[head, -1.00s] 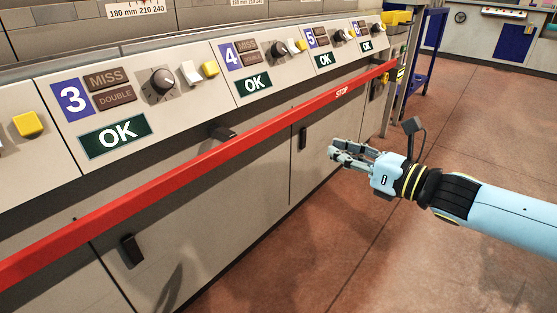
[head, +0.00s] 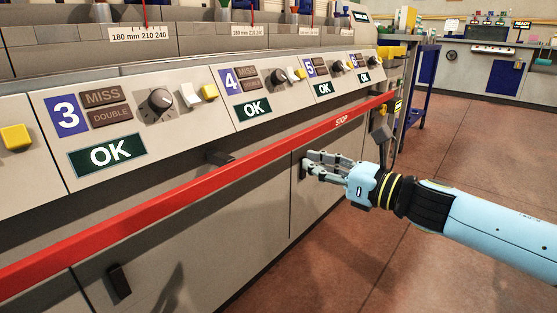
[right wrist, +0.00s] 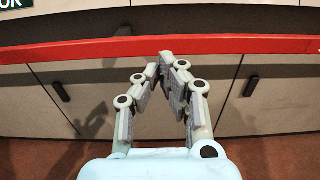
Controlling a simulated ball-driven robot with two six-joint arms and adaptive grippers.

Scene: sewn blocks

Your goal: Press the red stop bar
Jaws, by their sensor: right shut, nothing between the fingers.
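The red stop bar (head: 215,181) runs along the front of the machine, from the lower left to the upper right in the head view, with "STOP" lettered near its far end. It also crosses the upper part of the right wrist view (right wrist: 230,46). My right gripper (head: 308,164) is shut and empty. In the head view it is just below and in front of the bar's far half. In the right wrist view its fingertips (right wrist: 167,58) meet close below the bar's lower edge; whether they touch it I cannot tell. My left gripper is out of view.
Cabinet doors with black handles (head: 119,282) lie below. The reddish floor (head: 455,140) to the right is open.

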